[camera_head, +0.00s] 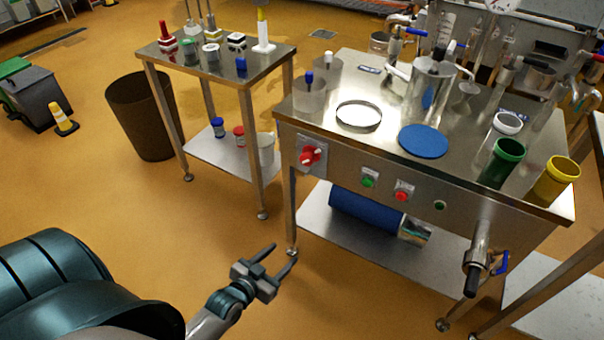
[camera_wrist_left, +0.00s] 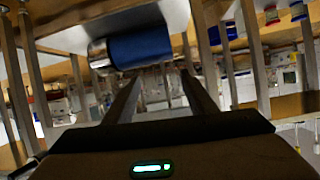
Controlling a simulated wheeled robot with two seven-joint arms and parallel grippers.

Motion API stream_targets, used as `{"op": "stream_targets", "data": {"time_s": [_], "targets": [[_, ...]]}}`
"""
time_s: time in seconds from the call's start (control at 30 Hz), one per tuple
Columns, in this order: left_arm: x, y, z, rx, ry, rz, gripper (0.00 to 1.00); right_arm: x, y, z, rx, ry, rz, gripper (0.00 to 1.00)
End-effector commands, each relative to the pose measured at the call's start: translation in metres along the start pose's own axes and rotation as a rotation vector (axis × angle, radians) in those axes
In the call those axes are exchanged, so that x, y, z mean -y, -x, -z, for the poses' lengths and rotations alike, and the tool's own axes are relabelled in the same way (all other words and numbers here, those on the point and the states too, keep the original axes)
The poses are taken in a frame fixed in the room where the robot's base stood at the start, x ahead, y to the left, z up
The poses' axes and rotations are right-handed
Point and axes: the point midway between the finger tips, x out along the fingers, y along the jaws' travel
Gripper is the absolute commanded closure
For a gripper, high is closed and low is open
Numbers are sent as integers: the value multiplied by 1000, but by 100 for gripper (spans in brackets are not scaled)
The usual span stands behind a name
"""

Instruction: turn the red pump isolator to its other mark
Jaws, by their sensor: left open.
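The red pump isolator (camera_head: 311,155) is a red rotary handle on a pale square plate. It sits on the front panel of the steel table (camera_head: 385,145), near its left end. My left gripper (camera_head: 279,258) is open and empty, in front of and below the isolator, clear of the table. In the left wrist view my left gripper's two fingers (camera_wrist_left: 160,98) stand apart with nothing between them; the isolator is not seen there. My right gripper is not in view.
A green button (camera_head: 369,178), a red button (camera_head: 403,190) and an outlet pipe (camera_head: 478,262) are on the same panel. A blue cylinder (camera_head: 365,217) lies on the lower shelf, and shows in the left wrist view (camera_wrist_left: 139,48). A steel side table (camera_head: 215,60) and brown bin (camera_head: 143,115) stand left.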

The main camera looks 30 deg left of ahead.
Motion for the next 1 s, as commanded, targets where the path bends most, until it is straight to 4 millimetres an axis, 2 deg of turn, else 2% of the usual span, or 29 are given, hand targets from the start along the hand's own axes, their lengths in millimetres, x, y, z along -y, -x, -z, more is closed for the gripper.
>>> {"op": "stream_targets", "data": {"time_s": [0.1, 0.2, 0.3, 0.4, 0.57, 1.0], "targets": [[28, 7, 56, -136, -22, 22, 49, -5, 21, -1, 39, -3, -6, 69], [43, 22, 102, -236, -42, 32, 49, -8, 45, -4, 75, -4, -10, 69], [52, 37, 139, -315, -63, 37, 49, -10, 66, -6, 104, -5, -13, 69], [56, 50, 164, -367, -78, 37, 49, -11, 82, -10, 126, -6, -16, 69], [58, 59, 181, -401, -88, 38, 49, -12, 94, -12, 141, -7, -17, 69], [58, 57, 183, -402, -88, 38, 49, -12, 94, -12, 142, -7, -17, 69]]}}
